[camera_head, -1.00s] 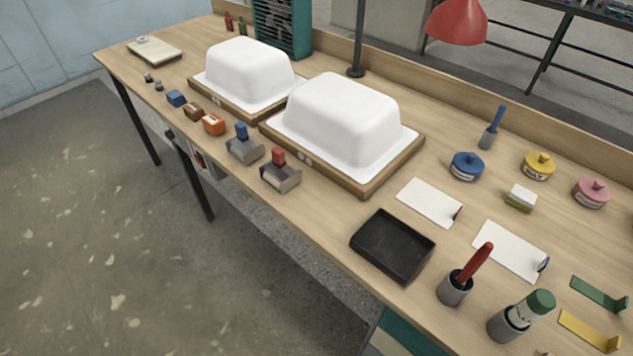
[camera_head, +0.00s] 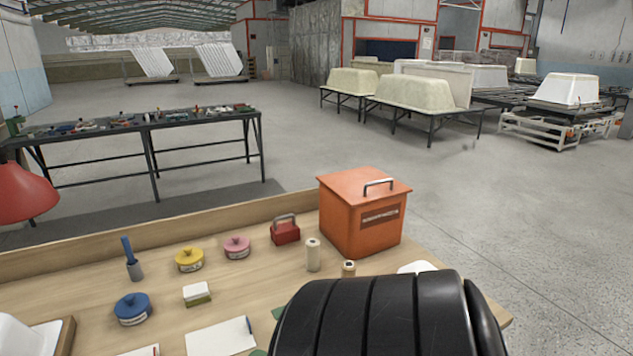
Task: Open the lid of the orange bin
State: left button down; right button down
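The orange bin (camera_head: 352,228) stands at the back right end of the wooden workbench. Its flat orange lid (camera_head: 352,184) lies on top and looks closed. A metal bar handle (camera_head: 379,186) sits on the lid's right side. A dark label is on the bin's front face. A black ribbed arm part of mine fills the lower right of the view, in front of the bin and apart from it in the picture. Neither gripper shows.
Beside the bin stand a small red box (camera_head: 285,233) and two spools, one of them cream (camera_head: 313,255). A red lamp shade (camera_head: 24,192) hangs at the left edge. Open floor lies right of the bench.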

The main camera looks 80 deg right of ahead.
aim_at(363, 178)
jog(key=z, duration=2.8)
jog(key=i+l, duration=0.15)
jog(key=l, duration=0.25)
